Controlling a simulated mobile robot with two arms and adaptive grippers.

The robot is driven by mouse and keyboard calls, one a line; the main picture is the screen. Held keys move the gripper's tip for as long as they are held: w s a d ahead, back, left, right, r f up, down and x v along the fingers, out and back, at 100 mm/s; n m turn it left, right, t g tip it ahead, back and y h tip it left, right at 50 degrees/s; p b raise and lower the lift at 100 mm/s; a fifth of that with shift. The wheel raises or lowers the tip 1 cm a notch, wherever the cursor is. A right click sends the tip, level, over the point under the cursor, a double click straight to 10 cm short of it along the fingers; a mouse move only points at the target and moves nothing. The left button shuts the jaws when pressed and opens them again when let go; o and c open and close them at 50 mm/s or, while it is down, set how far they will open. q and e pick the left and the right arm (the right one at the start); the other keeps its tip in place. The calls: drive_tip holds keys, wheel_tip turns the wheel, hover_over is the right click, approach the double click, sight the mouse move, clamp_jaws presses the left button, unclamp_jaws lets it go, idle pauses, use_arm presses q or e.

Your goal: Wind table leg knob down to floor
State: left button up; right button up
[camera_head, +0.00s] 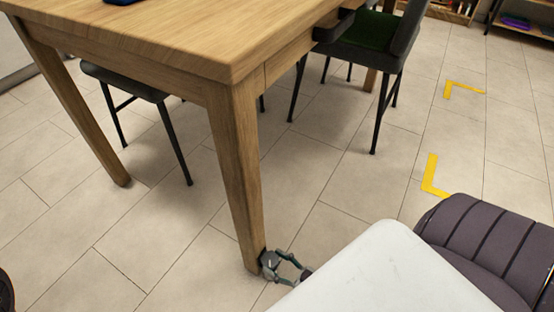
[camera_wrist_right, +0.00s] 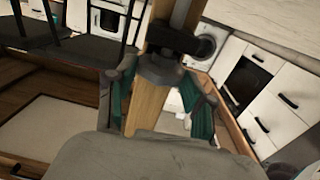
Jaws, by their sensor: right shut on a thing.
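The wooden table (camera_head: 170,40) fills the upper left of the head view. Its near leg (camera_head: 235,165) runs down to the tiled floor. My right gripper (camera_head: 271,262) is low at the foot of this leg, on its right side. A dark grey knob (camera_wrist_right: 160,72) shows in the right wrist view, against the wooden leg (camera_wrist_right: 150,108), with a dark bracket-like part above it. The right gripper's green-padded fingers (camera_wrist_right: 160,90) lie on both sides of the knob and are shut on it. Any gap between foot and floor cannot be made out. My left gripper is not in view.
A chair with a green seat (camera_head: 365,32) stands at the table's far side, another dark chair (camera_head: 125,82) under it. Yellow corner marks (camera_head: 432,178) lie on the open tiled floor at right. Shelves (camera_head: 520,22) stand at the back right.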

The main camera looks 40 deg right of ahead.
drive_tip(key=o, duration=1.2)
drive_tip(key=shift+r, duration=0.1)
drive_tip(key=shift+c, duration=0.2)
drive_tip(key=v, duration=1.2)
